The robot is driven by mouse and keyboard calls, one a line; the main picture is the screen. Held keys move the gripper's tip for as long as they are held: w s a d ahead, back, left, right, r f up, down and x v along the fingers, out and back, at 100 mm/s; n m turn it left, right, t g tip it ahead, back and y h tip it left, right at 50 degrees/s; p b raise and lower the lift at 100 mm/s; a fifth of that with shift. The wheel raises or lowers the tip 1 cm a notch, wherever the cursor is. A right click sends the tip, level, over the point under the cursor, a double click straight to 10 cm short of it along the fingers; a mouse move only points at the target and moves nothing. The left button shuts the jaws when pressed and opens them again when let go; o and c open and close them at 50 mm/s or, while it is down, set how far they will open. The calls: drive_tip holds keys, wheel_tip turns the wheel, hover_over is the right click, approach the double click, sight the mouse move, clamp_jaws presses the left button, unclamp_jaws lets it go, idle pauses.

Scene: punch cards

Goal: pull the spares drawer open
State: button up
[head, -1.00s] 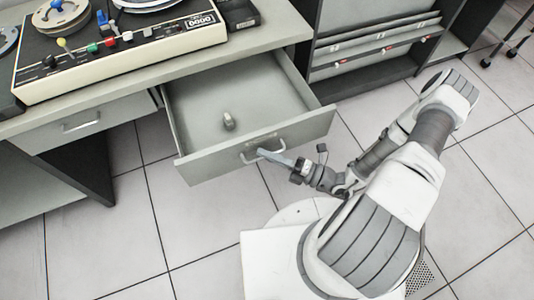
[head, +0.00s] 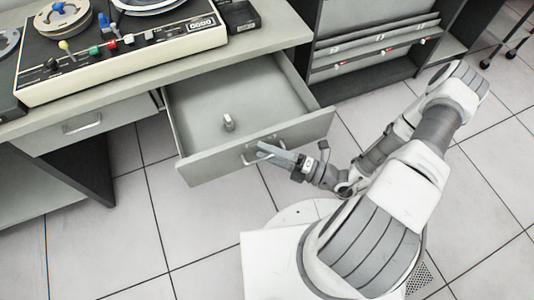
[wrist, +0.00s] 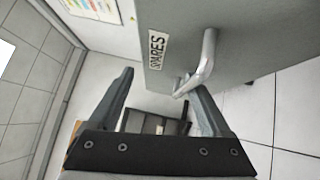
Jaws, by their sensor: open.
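The spares drawer (head: 195,165) stands pulled well out from under the desk in the head view. Its front, with a "SPARES" label (wrist: 158,50), fills the upper right of the wrist view. The metal bar handle (wrist: 207,62) is on that front. My gripper (head: 262,151) is at the handle in the head view. In the wrist view its fingers (wrist: 158,82) are spread and hold nothing. The right fingertip overlaps the handle's lower end; I cannot tell whether they touch.
A small pale upright object (head: 228,122) stands inside the drawer. A tape machine (head: 120,50) sits on the desk above. A second drawer (head: 82,124) at the left is closed. A card rack (head: 375,50) stands to the right. The tiled floor (head: 110,235) in front is clear.

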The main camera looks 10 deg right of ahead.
drive_tip(key=o, duration=0.3)
drive_tip(key=s+d+r+p, duration=0.1)
drive_tip(key=d+r, duration=0.5)
drive_tip(key=shift+s+d, duration=0.15)
drive_tip(key=shift+d, duration=0.15)
drive_tip(key=shift+t, duration=0.3)
drive_tip(key=d, duration=0.1)
drive_tip(key=s+d+r, duration=0.1)
drive_tip(key=d+r, duration=0.1)
drive_tip(key=d, duration=0.1)
drive_tip(key=shift+s+r, duration=0.1)
drive_tip(key=shift+s, duration=0.15)
drive_tip(key=c, duration=0.5)
drive_tip(key=shift+s+d, duration=0.1)
drive_tip(key=shift+d, duration=0.3)
